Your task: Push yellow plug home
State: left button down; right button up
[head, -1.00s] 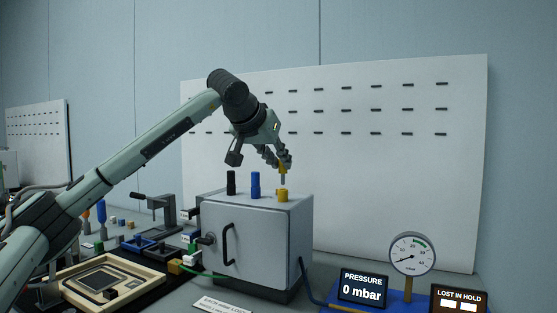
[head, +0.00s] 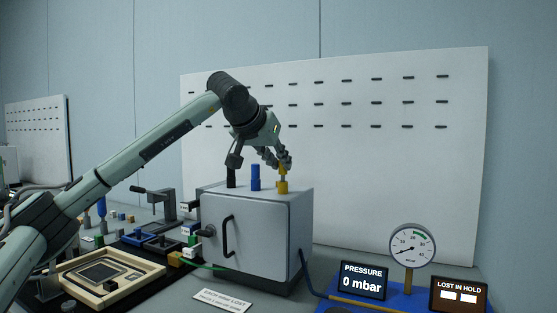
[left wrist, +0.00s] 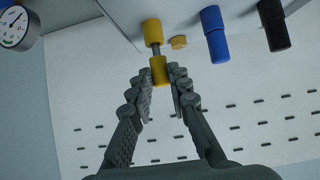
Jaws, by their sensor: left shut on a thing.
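The yellow plug (head: 283,168) stands upright over a yellow collar (head: 282,187) on top of the grey box (head: 262,232). My left gripper (head: 282,164) is shut on the plug from above. In the left wrist view the plug (left wrist: 159,72) sits between the fingertips (left wrist: 160,75). A thin grey stem shows between it and the yellow collar (left wrist: 152,30), so a gap is visible there. Whether the stem's end is inside the collar is hidden. My right gripper is not in view.
A blue plug (head: 255,177) and a black plug (head: 231,178) stand close by on the box top. The gauge (head: 411,244) and the pressure display (head: 363,282), reading 0 mbar, are at the right. A slotted white panel (head: 380,170) stands behind.

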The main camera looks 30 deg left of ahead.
pick_arm(q)
jog(key=shift+f+b, duration=0.45)
jog(key=shift+f, duration=0.4)
jog(key=c, duration=1.3)
grip_release()
jog(key=shift+c, duration=0.2)
jog(key=v, duration=1.2)
